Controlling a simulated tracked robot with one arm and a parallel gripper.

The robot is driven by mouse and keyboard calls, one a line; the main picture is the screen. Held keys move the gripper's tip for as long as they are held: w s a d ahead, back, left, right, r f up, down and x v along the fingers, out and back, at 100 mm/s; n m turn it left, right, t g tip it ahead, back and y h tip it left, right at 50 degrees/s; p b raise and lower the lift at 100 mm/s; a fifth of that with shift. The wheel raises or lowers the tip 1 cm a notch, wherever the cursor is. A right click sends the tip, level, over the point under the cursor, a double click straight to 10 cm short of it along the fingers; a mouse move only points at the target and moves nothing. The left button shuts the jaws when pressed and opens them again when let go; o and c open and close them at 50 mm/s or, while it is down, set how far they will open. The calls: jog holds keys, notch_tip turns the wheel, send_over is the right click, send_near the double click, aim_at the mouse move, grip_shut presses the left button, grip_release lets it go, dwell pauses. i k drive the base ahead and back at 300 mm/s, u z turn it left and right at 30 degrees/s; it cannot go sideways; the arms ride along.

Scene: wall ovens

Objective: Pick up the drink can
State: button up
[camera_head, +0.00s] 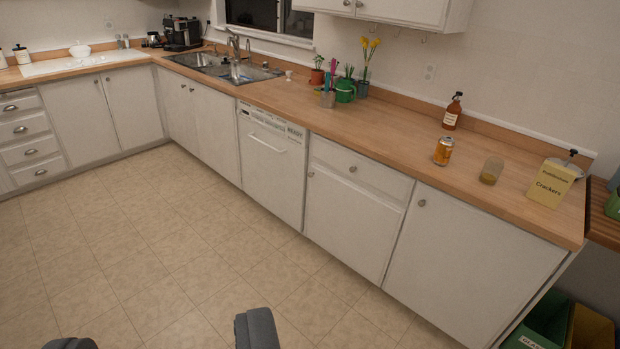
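An orange and yellow drink can (443,151) stands upright on the wooden counter (390,145), towards the right and near the front edge. My gripper (165,338) shows only as two dark grey fingers at the bottom edge of the view. The fingers are wide apart, with bare floor tiles between them. Nothing is seen held between them. The gripper is well away from the can, low and to the left of it in the picture.
Potted plants (344,88) are further left. White cabinets (345,220) front the counter. The tiled floor (170,240) is clear. Bins (550,325) stand at lower right.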

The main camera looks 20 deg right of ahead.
aim_at(446, 145)
jog(key=u, duration=0.05)
jog(key=i, duration=0.85)
jog(key=z, duration=1.4)
jog(key=i, duration=2.1)
jog(key=u, duration=0.55)
